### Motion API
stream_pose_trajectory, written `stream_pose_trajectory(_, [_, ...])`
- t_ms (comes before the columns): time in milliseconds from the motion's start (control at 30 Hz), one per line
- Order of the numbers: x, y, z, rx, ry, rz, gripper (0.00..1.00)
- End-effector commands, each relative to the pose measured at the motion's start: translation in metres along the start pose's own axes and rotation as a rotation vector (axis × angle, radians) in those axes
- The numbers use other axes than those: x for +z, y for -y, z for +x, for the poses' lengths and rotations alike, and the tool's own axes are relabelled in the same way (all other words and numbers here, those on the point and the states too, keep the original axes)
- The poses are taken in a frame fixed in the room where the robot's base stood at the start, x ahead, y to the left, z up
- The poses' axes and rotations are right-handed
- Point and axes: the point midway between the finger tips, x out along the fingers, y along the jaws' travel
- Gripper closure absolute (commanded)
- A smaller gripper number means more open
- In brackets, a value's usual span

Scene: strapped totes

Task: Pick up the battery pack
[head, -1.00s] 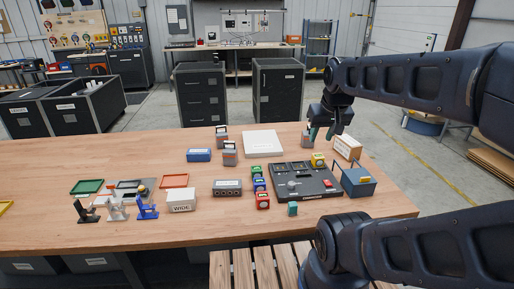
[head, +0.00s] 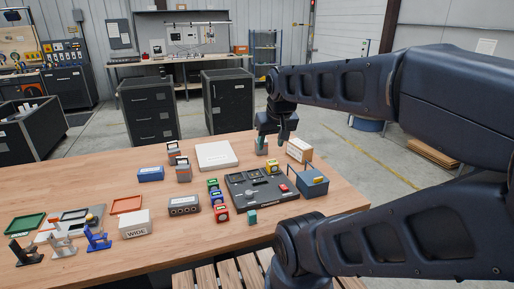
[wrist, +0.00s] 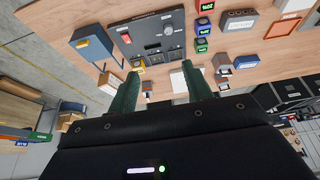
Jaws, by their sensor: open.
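Several grey blocks with orange bands and dark tops look like battery packs; I cannot tell which is meant. Two stand left of the white panel, a rear pack (head: 172,149) and a front pack (head: 183,172). A similar grey block (head: 262,148) stands at the table's back right, partly hidden by my gripper (head: 281,138). My gripper is above the table beside that block, apart from it as far as I can see. In the wrist view my gripper (wrist: 160,92) shows two green fingers spread wide, with nothing held between them.
A dark control panel (head: 244,191) lies in front of my gripper, with a blue tote (head: 308,182) and a cardboard box (head: 299,150) to the right. A white panel (head: 216,156) lies to the left. Small coloured blocks line the control panel's left side. The table's left rear is clear.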

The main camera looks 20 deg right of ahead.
Motion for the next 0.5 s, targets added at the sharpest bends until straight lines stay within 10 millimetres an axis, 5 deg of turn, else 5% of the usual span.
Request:
stream_pose_trajectory(133, [0.0000,0.0000,0.0000,0.000,0.000,0.000,0.20])
stream_pose_trajectory(500, [-0.0073,0.0034,0.0031,-0.010,-0.011,-0.004,0.20])
